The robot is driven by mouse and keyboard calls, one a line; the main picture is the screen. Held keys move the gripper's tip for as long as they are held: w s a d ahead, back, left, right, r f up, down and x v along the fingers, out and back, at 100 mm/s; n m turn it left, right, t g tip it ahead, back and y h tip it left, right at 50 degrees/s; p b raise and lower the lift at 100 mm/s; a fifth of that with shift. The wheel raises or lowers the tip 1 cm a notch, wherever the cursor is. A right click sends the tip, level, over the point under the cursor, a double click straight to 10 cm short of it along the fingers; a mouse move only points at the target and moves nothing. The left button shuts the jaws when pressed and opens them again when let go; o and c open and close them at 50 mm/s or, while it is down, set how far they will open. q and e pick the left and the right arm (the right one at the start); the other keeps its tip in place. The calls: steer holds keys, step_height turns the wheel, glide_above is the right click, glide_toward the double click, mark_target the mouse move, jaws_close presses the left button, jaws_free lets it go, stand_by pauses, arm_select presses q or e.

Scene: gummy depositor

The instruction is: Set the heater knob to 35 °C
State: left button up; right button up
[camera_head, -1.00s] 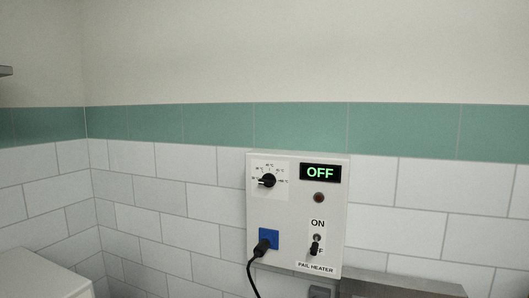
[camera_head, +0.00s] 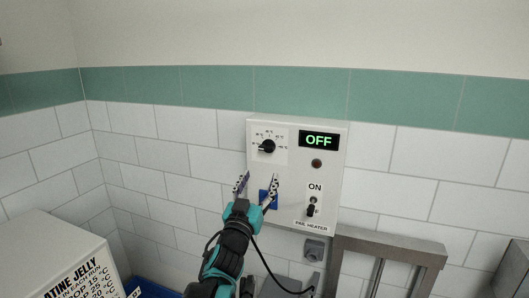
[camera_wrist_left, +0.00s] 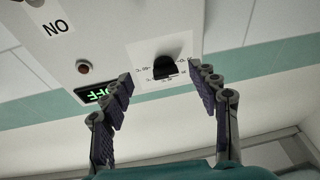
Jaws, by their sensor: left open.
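The pail heater box (camera_head: 335,170) hangs on the tiled wall. Its black heater knob (camera_head: 267,147) sits on a white dial plate at the upper left, its pointer towards the left side of the scale; the marks are too small to read. My left gripper (camera_head: 260,180) is open and empty, just below the knob, in front of the blue socket. In the left wrist view the knob (camera_wrist_left: 166,66) appears upside down, between and beyond the spread fingers (camera_wrist_left: 160,75), apart from them. My right gripper is not in view.
The display (camera_head: 319,140) reads OFF, with a dark red lamp (camera_head: 317,163) below it. The toggle switch (camera_head: 311,208) points down. My gripper partly hides the blue socket (camera_head: 264,195); a black cable (camera_head: 268,268) hangs below. A steel frame (camera_head: 390,244) stands at lower right, a labelled white box (camera_head: 45,250) at lower left.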

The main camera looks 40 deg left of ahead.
mark_target(265, 150)
arm_select(q)
steer(key=shift+m+t+h, duration=0.5)
steer(key=shift+m+t, duration=0.1)
steer(key=shift+t, duration=0.3)
steer(key=w+a+r, duration=0.1)
steer(key=w+r, duration=0.1)
steer(key=w+a+r+p, duration=0.1)
steer(key=w, duration=0.1)
steer(key=w+a+r, duration=0.1)
steer(key=w+r, duration=0.1)
steer(key=shift+w+a+r+p, duration=0.15)
steer(key=shift+w+r+p, duration=0.15)
steer(key=shift+p, duration=0.05)
steer(key=shift+c, duration=0.3)
steer(key=c, duration=1.1)
